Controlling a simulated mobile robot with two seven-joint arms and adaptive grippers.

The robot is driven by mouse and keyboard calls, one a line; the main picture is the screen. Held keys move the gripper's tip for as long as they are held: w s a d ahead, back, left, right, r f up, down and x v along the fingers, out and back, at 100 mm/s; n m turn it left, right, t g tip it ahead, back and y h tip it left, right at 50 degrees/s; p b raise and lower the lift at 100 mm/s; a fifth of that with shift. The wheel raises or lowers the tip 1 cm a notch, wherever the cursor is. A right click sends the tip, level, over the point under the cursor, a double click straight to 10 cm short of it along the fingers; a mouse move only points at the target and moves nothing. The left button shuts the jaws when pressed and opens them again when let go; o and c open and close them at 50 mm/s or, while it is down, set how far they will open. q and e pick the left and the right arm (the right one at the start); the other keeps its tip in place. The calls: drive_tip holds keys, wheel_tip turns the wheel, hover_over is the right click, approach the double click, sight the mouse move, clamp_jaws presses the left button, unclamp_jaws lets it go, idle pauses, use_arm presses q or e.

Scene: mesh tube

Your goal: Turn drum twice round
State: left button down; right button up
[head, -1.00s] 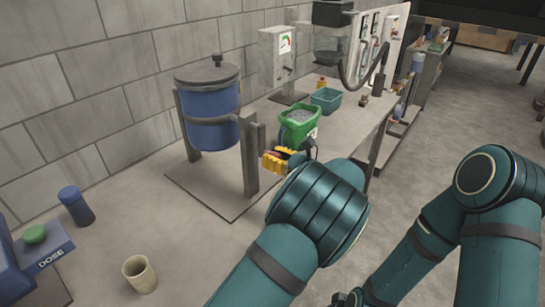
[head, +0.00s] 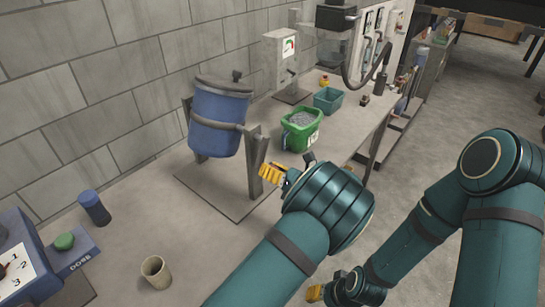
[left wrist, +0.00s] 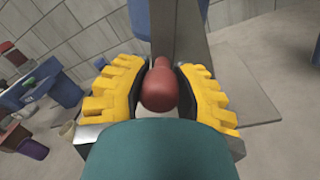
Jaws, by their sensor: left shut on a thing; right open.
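The blue drum (head: 216,128) hangs in a grey frame with two posts. It is tilted, and its grey lid (head: 224,86) leans to the right. My left gripper (head: 273,174) is at the outer side of the right post (head: 257,165). In the left wrist view its yellow fingers (left wrist: 160,92) are shut on a red crank knob (left wrist: 159,86). In the head view the knob and its crank are hidden behind the gripper. My right gripper (head: 316,293) is low at the bottom of the head view, away from the bench, with only part of it showing.
A green tub (head: 301,130) of grey material stands just right of the frame, close to my left gripper. A teal bin (head: 328,100) is behind it.

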use_arm(q)
drive_tip(key=shift+s+a+r+m+p, duration=0.2)
drive_tip(key=shift+s+m+p, duration=0.1)
drive_tip(key=shift+m+p, duration=0.4)
drive_tip(key=shift+s+a+r+m+p, duration=0.15)
drive_tip(key=shift+s+m+p, duration=0.1)
drive_tip(key=shift+m+p, duration=0.45)
use_arm(e)
drive_tip(key=shift+d+r, duration=0.1)
drive_tip(key=shift+r, duration=2.05)
use_arm(q)
drive_tip(key=c, duration=0.6)
unclamp_jaws()
drive_tip(key=shift+c, duration=0.2)
drive_tip(key=v, duration=0.7)
drive_tip(key=shift+s+d, duration=0.2)
